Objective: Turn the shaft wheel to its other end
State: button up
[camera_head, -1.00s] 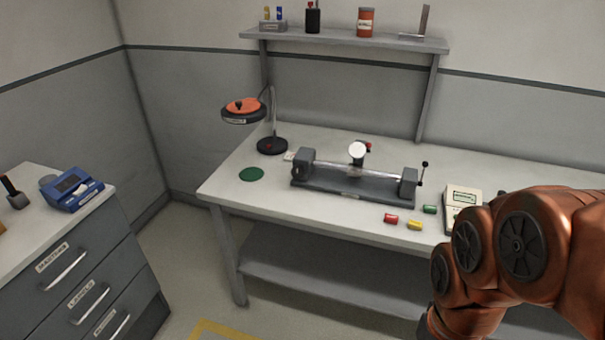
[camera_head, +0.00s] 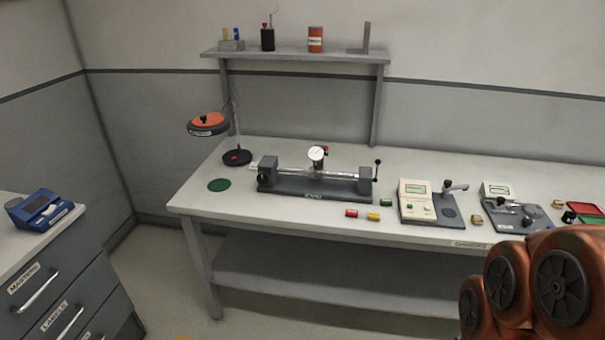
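A bench fixture (camera_head: 305,190) with a dark base and two end blocks stands on the workbench. A pale shaft (camera_head: 340,175) runs between its blocks, and a round white dial gauge (camera_head: 317,153) sits above it. A small crank with a black knob (camera_head: 377,163) rises at the right block. A dark round part (camera_head: 264,180) shows at the left block; I cannot tell which of these is the shaft wheel. My orange arm shows at the lower right, apart from the fixture. My gripper is outside the view.
The workbench (camera_head: 190,203) also holds a lamp (camera_head: 237,156), a green disc (camera_head: 219,185), small coloured cylinders (camera_head: 373,217), a beige meter (camera_head: 416,205) and another fixture (camera_head: 515,215). A shelf (camera_head: 290,57) is above. A drawer cabinet (camera_head: 70,290) is at left.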

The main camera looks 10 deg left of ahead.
aim_at(263, 178)
jog(key=z, duration=0.2)
jog(key=i, duration=0.7)
jog(key=u, duration=2.05)
